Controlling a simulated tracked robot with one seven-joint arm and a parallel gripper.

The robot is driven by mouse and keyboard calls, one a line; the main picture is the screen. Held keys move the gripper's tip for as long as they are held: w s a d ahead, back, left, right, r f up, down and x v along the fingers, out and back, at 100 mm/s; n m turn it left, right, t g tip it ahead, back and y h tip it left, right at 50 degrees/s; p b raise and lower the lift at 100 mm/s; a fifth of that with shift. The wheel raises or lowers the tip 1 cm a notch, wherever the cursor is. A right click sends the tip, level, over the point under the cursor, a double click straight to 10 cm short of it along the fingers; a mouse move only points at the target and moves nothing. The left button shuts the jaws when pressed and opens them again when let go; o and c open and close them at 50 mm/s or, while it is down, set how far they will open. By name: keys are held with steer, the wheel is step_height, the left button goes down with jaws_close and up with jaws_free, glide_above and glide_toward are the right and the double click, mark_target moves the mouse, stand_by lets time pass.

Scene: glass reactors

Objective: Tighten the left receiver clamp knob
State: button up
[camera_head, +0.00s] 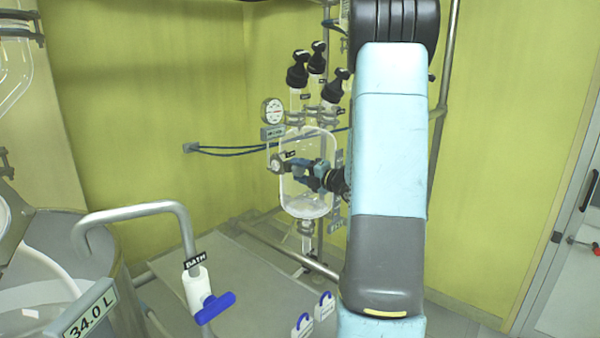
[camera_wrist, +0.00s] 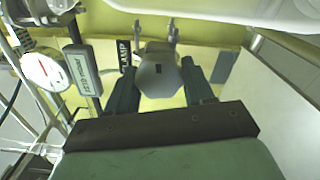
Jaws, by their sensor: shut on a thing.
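The clamp knob (camera_wrist: 158,76) is a grey, many-sided piece in the wrist view, beside a dark tag reading CLAMP (camera_wrist: 125,56). My gripper (camera_wrist: 159,84) has one dark finger on each side of the knob and is shut on it. In the head view my gripper (camera_head: 305,174) reaches leftward from my arm at the front of the clear glass receiver (camera_head: 300,203). The knob is too small there to make out between the fingers. My arm hides what lies to the right of the receiver.
A round gauge (camera_head: 272,111) with a readout sign (camera_head: 272,132) is up and left of the receiver; both show close left of my gripper in the wrist view. Black-capped valves (camera_head: 298,72) stand above. A bath pipe with a blue handle (camera_head: 215,307) is at front left.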

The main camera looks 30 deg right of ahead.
steer(key=shift+s+f+m, duration=0.1)
steer(key=shift+f+m, duration=0.2)
steer(key=o, duration=1)
steer(key=shift+r, duration=0.2)
steer(key=v, duration=1.3)
steer(key=shift+s, duration=0.3)
steer(key=shift+d, duration=0.1)
